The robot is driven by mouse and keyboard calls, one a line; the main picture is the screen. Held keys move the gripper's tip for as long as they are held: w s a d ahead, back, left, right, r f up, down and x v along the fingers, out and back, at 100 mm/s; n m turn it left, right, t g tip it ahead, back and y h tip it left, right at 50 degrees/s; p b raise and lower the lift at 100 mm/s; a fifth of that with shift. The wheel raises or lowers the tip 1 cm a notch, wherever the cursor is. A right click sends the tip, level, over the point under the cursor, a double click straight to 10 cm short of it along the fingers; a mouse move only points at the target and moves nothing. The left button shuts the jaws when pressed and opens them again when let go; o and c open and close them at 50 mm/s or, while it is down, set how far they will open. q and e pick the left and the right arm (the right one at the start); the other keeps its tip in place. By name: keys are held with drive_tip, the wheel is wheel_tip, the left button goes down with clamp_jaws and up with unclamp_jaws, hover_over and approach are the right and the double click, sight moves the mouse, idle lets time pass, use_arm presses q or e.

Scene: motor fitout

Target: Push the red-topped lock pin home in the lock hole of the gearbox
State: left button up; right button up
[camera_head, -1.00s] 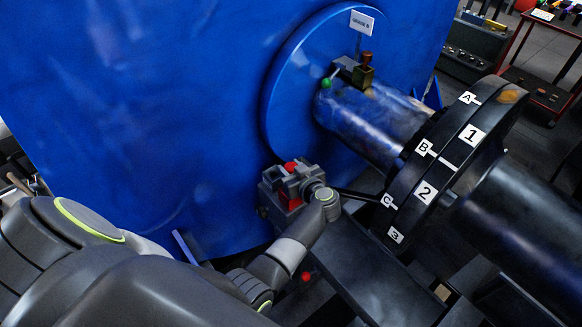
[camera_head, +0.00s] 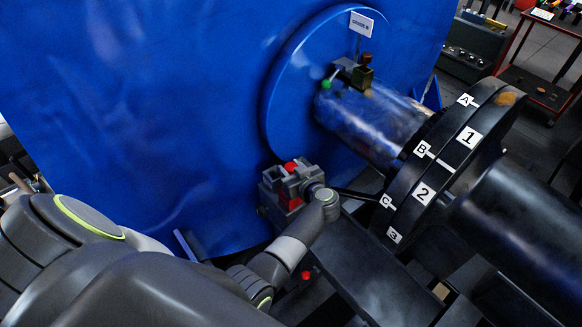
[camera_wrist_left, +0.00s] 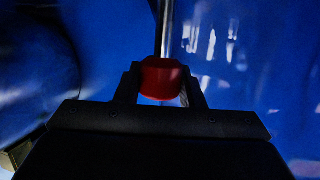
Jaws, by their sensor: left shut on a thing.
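The gearbox (camera_head: 150,110) is the large blue housing that fills the left and middle of the head view. My left gripper (camera_head: 287,186) is close to its face, low and left of the shaft. In the left wrist view the gripper (camera_wrist_left: 160,88) is shut on the red-topped lock pin (camera_wrist_left: 161,76), with the red top between the two fingers. A thin bright upright strip shows above the red top; I cannot tell whether it is the pin's shank. Red patches show at the gripper in the head view. I cannot make out the lock hole. My right gripper is not in view.
A metal shaft (camera_head: 365,125) runs from the blue face to a black coupling (camera_head: 480,130) labelled with letters and numbers. A small block with a green ball (camera_head: 326,85) sits above the shaft. A red cart (camera_head: 545,85) stands at the far right.

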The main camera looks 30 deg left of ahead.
use_arm(q)
drive_tip(key=shift+r, duration=0.1)
idle(0.6)
drive_tip(key=shift+p, duration=0.35)
drive_tip(key=shift+f+b, duration=1.95)
drive_tip(key=shift+f, duration=1.2)
drive_tip(key=o, duration=1.1)
drive_tip(key=shift+r, duration=0.1)
